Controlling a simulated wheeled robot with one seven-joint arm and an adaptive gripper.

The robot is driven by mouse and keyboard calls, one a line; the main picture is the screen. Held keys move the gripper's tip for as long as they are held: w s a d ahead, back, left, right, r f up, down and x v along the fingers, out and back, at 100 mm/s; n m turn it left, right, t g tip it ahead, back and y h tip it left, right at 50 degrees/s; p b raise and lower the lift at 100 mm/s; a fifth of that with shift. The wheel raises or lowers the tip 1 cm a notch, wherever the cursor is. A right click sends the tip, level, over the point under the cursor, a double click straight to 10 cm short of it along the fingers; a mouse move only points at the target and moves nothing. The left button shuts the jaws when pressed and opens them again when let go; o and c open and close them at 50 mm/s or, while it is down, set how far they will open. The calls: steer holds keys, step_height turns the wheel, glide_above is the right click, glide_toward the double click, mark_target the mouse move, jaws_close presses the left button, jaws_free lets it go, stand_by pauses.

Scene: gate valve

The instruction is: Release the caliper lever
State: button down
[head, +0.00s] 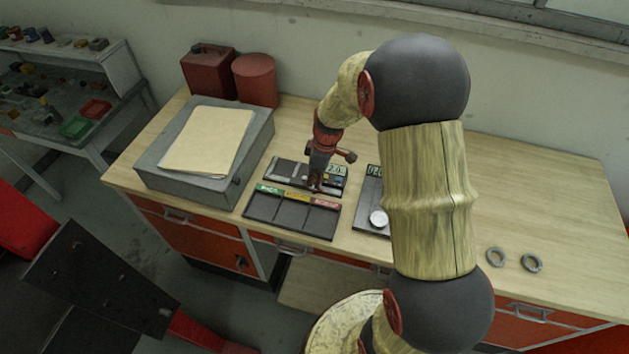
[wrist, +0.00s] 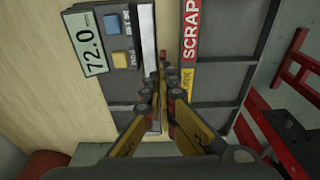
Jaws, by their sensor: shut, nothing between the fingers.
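The caliper gauge (head: 287,172) lies on the bench, a dark flat device with a display reading 72.0; in the wrist view its display (wrist: 92,42) sits beside a blue and a yellow button. My gripper (head: 316,189) points down over the gauge's front edge, near the sorting tray. In the wrist view my gripper (wrist: 159,82) is shut and empty, its fingertips over the strip between gauge and tray. A small red tip (wrist: 162,55) shows just beyond the fingertips; I cannot tell whether it is the lever or whether they touch it.
The sorting tray (head: 290,215) has green, yellow and red labels, the red one reading SCRAP. A scale (head: 369,208) with a pale round disc stands to the right. Two grey rings (head: 514,260) lie further right. A grey box (head: 195,178) with papers is left. The right bench is mostly clear.

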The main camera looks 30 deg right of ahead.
steer(key=shift+s+d+f+t+y+b, duration=0.15)
steer(key=shift+s+d+t+y+b, duration=0.35)
steer(key=shift+b, duration=1.65)
steer(key=shift+w+f+b, duration=0.1)
steer(key=shift+w+b, duration=0.05)
steer(key=shift+b, duration=0.65)
steer(key=b, duration=0.2)
steer(key=t+y+b, duration=0.1)
steer(key=b, duration=0.2)
steer(key=shift+s+d+f+t, duration=0.2)
steer(key=shift+s+f+t, duration=0.05)
steer(key=shift+f+t, duration=0.05)
steer(key=t+y+b, duration=0.1)
steer(key=b, duration=0.2)
steer(key=s+y+b, duration=0.1)
steer(key=b, duration=0.3)
steer(key=shift+d+f+t, duration=0.2)
steer(key=shift+d+t, duration=0.2)
steer(key=shift+b, duration=0.9)
steer(key=shift+s+d+b, duration=0.15)
steer(key=shift+b, duration=0.4)
